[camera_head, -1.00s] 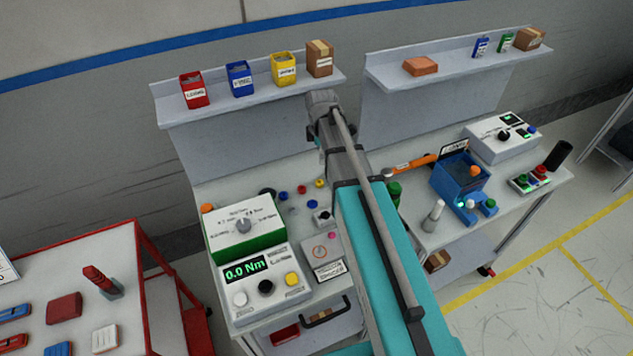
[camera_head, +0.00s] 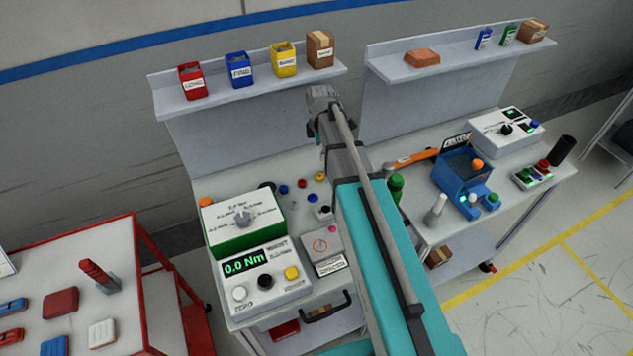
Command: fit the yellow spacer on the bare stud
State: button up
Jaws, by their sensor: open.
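A small yellow piece (camera_head: 320,176), which looks like the yellow spacer, lies on the left workbench just left of my arm. A red piece (camera_head: 303,183) and a blue piece (camera_head: 284,189) lie in a row beside it. More small pieces lie in front of them, partly behind my arm. I cannot make out the bare stud; it may be hidden by my arm or too small to tell. My arm reaches up across the middle of the view, over the bench. Its end is hidden behind its own links, so my gripper does not show.
A torque display unit (camera_head: 264,282) and a white-and-green box (camera_head: 243,220) stand at the bench's left front. A blue fixture (camera_head: 462,181) and a green bottle (camera_head: 396,188) are right of my arm. Shelves with bins stand behind. A red cart (camera_head: 75,280) is at left.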

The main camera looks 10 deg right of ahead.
jog(key=b, duration=0.6)
send_over(320, 175)
jog(key=shift+s+f, duration=0.2)
jog(key=shift+f, duration=1.45)
jog(key=shift+s+f, duration=0.15)
jog(key=shift+f, duration=1.45)
jog(key=shift+a+f+b, duration=0.15)
jog(key=shift+f+b, duration=2.4)
jog(key=shift+f, duration=0.05)
jog(key=c, duration=0.8)
